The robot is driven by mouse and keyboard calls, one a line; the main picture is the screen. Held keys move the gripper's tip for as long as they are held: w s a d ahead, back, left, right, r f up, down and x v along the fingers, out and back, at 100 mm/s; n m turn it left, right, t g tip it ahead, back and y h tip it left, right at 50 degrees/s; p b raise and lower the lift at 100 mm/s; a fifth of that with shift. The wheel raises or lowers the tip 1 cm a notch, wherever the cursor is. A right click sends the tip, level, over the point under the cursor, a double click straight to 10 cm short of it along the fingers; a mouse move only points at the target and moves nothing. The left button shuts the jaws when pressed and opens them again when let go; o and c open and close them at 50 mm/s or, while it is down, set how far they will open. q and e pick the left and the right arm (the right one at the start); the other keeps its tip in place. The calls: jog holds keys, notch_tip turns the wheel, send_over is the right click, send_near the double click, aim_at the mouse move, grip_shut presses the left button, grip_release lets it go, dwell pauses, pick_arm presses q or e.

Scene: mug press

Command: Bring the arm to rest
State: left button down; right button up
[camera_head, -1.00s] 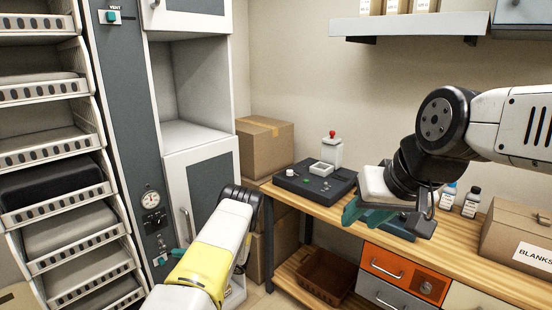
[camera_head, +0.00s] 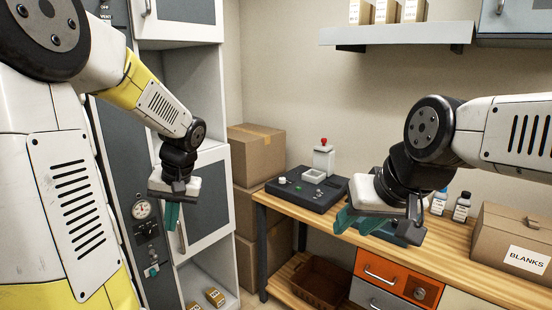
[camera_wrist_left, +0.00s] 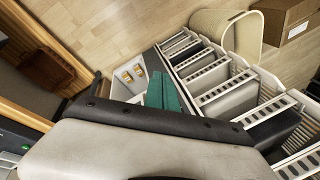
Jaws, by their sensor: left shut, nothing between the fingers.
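My left arm comes in from the left and bends down over the front of the tall cabinet (camera_head: 205,200). My left gripper (camera_head: 172,216) hangs there, pointing down, shut and empty, clear of the workbench. Its teal fingers (camera_wrist_left: 163,93) lie together in the left wrist view. My right gripper (camera_head: 346,219) is over the wooden workbench (camera_head: 470,257), with teal fingers partly hidden by its own body. I cannot tell whether it is open or shut.
A dark press unit (camera_head: 307,190) with a red-topped post stands on the bench, left of my right gripper. A box marked BLANKS (camera_head: 500,235) and bottles (camera_head: 462,207) stand right. Small tan boxes (camera_head: 215,297) lie low in the cabinet. A tray rack (camera_wrist_left: 215,85) shows in the wrist view.

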pick_arm(q)
jog(key=s+d+r+m+t+h, duration=0.1)
jog(key=s+d+r+t+h, duration=0.1)
jog(key=s+d+r, duration=0.2)
jog(key=s+d+r+m+t+h, duration=0.1)
jog(key=s+d+r+t+h, duration=0.2)
jog(key=s, duration=0.7)
jog(key=d+r, duration=0.2)
jog(key=d, duration=0.2)
jog(key=shift+d, duration=0.3)
